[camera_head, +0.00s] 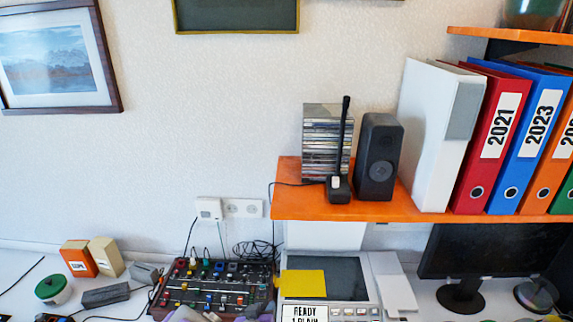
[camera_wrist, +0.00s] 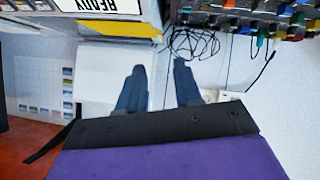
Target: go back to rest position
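My gripper (camera_wrist: 159,70) shows in the wrist view with its two dark fingers apart and nothing held between them. The wrist view is turned upside down against the head view. Behind the fingers are the pale wall, a white panel and a tangle of black cable (camera_wrist: 194,43). In the head view, a greyish purple shape at the bottom edge may be part of my arm, but the fingers cannot be made out there.
An orange shelf (camera_head: 300,207) holds a disc stack (camera_head: 322,145), a black speaker (camera_head: 379,158) and several binders (camera_head: 492,140). Below stand a mixer (camera_head: 225,283), a device with a yellow note (camera_head: 303,284) and a monitor (camera_head: 490,250).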

